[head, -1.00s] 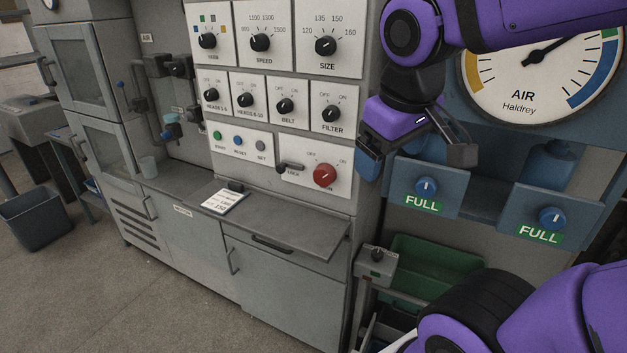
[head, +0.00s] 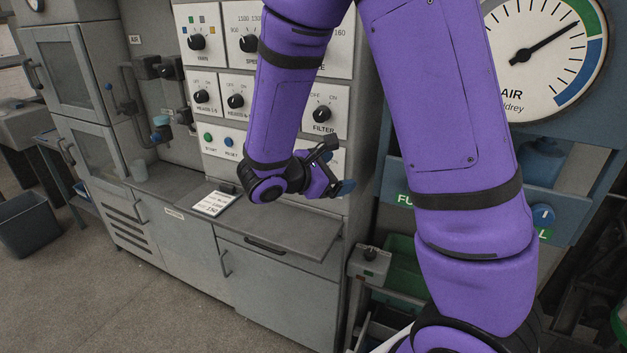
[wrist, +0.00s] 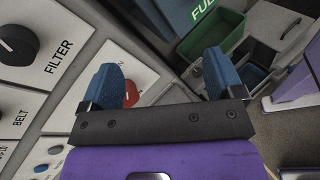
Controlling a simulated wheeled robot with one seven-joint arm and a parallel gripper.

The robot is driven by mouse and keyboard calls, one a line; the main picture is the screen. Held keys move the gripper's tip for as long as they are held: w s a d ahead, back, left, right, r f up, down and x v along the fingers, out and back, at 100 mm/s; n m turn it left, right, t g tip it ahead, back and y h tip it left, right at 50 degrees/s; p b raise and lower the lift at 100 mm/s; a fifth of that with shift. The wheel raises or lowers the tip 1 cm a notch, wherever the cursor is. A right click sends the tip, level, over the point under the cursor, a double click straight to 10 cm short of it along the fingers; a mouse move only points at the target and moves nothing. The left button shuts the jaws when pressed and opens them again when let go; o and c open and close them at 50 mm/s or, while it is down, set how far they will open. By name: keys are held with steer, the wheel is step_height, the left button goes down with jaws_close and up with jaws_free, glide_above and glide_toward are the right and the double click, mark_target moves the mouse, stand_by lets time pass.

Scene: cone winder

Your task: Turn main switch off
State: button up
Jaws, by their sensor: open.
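The main switch is a red knob (wrist: 131,93) on a white plate. In the wrist view it shows just beside and partly behind the left blue fingertip, and which way it points cannot be made out. In the head view my gripper and forearm hide it. My gripper (head: 336,165) is open and empty in front of the switch's plate, at the lower right of the control panel. In the wrist view my gripper (wrist: 160,70) has its two blue fingertips wide apart, with the knob near the left one. Whether a finger touches the knob cannot be told.
The FILTER knob (head: 321,114) sits above my gripper, and it also shows in the wrist view (wrist: 17,45). A grey worktop (head: 290,232) with a card (head: 213,203) juts out below. A green bin (wrist: 215,30) and the blue air unit (head: 400,160) stand to the right.

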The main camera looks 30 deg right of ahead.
steer(key=w+a+f+n+t, duration=0.6)
steer(key=w+f+n+t, duration=0.15)
steer(key=f+n, duration=0.25)
steer(key=shift+t, duration=0.45)
steer(key=x, duration=1)
steer(key=shift+w+d, duration=0.15)
steer(key=shift+d, duration=0.05)
steer(key=c, duration=0.9)
